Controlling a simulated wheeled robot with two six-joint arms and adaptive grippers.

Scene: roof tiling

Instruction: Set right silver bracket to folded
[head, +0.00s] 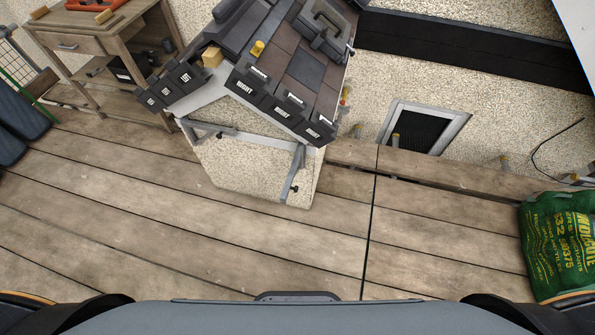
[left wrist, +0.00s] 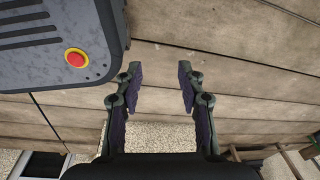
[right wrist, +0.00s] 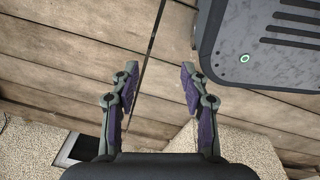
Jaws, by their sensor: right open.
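The right silver bracket (head: 298,171) is a grey bar with a dark knob, on the front right of the pale lower body of a small roof model (head: 255,165). It slants down from under the eave; I cannot tell how far it stands out. A second silver bracket (head: 212,130) is at the left under the other eave. My left gripper (left wrist: 158,75) is open and empty above the planks. My right gripper (right wrist: 159,75) is open and empty, also above the planks. Neither gripper shows in the head view, and neither is at a bracket.
The model's roof carries dark tiles (head: 305,68), a yellow piece (head: 257,48) and a grey tool or case (head: 325,28). A wooden workbench (head: 95,45) stands at the back left. A green bag (head: 558,245) lies at the right. The plank floor (head: 200,250) in front is clear.

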